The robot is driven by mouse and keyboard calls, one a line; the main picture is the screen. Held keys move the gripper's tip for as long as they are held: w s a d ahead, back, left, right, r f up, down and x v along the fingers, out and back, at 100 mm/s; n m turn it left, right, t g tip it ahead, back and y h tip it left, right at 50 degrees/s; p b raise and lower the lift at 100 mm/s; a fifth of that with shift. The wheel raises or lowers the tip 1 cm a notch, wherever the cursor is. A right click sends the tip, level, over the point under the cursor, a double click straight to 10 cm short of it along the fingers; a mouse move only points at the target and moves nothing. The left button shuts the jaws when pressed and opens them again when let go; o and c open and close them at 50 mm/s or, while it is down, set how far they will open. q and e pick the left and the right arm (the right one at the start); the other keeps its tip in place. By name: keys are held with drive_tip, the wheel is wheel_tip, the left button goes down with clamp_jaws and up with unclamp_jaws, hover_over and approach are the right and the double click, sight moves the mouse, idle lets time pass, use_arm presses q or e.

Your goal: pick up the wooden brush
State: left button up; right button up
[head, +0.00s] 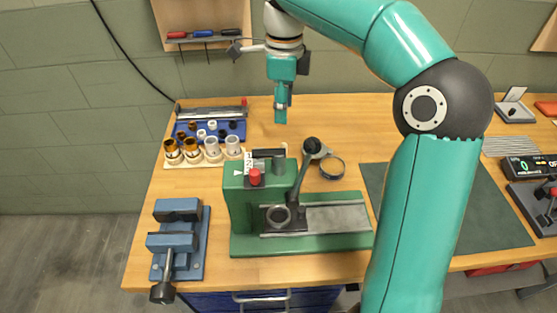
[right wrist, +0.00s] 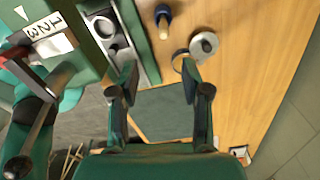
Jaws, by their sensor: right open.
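In the right wrist view, a small object with a dark blue end and a tan, wood-coloured part (right wrist: 162,20) is on the wooden bench beside the green machine; it may be the wooden brush. I cannot make out a brush in the head view, where the machine may hide it. My right gripper (head: 281,106) is in the air above the back of the bench, pointing down. In the right wrist view its two fingers (right wrist: 158,77) are apart, with nothing between them. My left gripper is not in view.
The green machine (head: 240,210) with its lever stands at the bench's middle. Behind it are a dark ring (head: 332,168) and a grey roll (right wrist: 203,46). A blue vise (head: 177,240) and several cups (head: 212,149) are left. A dark mat (head: 490,215) lies right.

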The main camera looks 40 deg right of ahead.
sight(283, 143)
drive_tip(key=f, duration=1.2)
drive_tip(key=shift+w+d+f, duration=0.2)
drive_tip(key=shift+d+f, duration=0.1)
drive_tip(key=shift+f, duration=0.6)
clamp_jaws()
